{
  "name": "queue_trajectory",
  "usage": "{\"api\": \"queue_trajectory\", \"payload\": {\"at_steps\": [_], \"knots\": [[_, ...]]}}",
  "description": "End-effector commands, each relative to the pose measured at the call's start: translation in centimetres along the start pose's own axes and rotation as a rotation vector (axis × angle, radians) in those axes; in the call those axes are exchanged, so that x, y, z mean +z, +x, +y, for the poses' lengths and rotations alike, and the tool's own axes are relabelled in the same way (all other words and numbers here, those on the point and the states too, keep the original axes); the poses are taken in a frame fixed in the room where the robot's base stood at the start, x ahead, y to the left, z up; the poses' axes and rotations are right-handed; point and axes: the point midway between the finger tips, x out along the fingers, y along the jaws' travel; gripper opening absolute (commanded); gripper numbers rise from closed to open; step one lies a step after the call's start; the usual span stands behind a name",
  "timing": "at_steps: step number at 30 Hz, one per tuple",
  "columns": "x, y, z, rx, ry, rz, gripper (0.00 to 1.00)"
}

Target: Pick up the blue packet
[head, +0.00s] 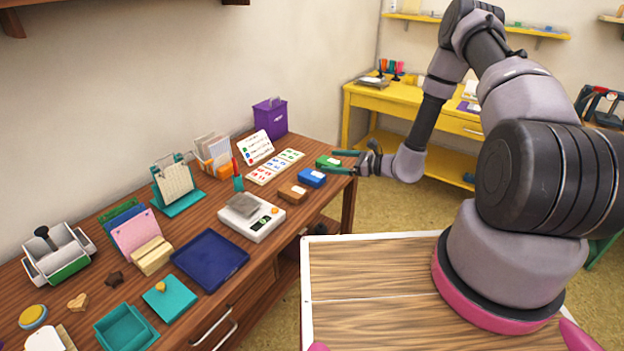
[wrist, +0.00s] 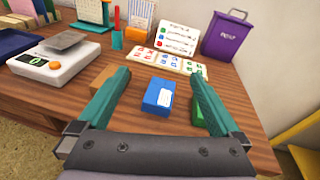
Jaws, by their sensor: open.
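The blue packet (head: 312,178) lies on the brown wooden table near its right end, between a brown packet and a green packet. In the wrist view the blue packet (wrist: 158,97), with a white label, shows between my two teal fingers. My gripper (head: 345,161) is at the table's right end, beside the packets. Its fingers (wrist: 178,85) are spread wide and hold nothing. From these views I cannot tell the height of the fingers above the packet. The packet stands apart from both fingers.
The brown packet (head: 292,193) is left of the blue one, partly behind a finger in the wrist view. The green packet (head: 327,161) sits close to the other finger. A white scale (head: 252,218), a stamp card (head: 275,167) and a purple box (head: 270,117) stand nearby.

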Motion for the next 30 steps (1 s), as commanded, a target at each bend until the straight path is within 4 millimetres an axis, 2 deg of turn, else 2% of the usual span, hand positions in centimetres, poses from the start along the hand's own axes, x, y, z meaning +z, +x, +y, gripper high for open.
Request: {"api": "queue_trajectory", "payload": {"at_steps": [1,3,6,9,18,25,30], "knots": [[-2.3,0.1,0.4,-0.037,0.045,0.006,1.00],[-4.6,0.1,0.6,-0.086,0.087,0.013,1.00],[-6.7,0.1,0.8,-0.129,0.125,0.022,1.00],[-7.6,0.4,0.9,-0.150,0.140,0.026,1.00],[-7.9,4.8,0.3,-0.150,0.140,0.027,1.00],[-7.9,6.6,0.0,-0.150,0.141,0.026,1.00],[-7.9,9.1,-0.6,-0.150,0.139,0.026,1.00]]}}
